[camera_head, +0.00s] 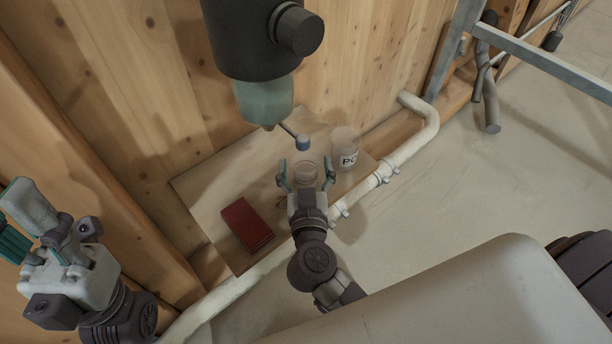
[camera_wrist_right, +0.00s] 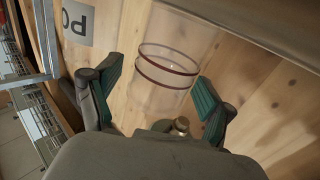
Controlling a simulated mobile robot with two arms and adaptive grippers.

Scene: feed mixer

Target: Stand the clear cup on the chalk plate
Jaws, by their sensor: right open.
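The clear cup (camera_head: 306,171) is see-through and stands on the pale wooden board, between the fingers of my right gripper (camera_head: 304,179). In the right wrist view the clear cup (camera_wrist_right: 166,75) shows two dark red rings. My right gripper (camera_wrist_right: 160,95) is open there, with its teal finger pads on either side of the cup and gaps visible. My left gripper (camera_head: 14,236) is at the far left, away from the board; its finger gap is unclear. I cannot make out a chalk plate with certainty in either view.
A clear container marked with letters (camera_head: 345,149) stands just right of the cup. A dark red box (camera_head: 247,223) lies on the board (camera_head: 208,192) to the left. A dark machine with a pale nozzle (camera_head: 264,100) hangs above. A white pipe (camera_head: 384,172) runs along the board's right side.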

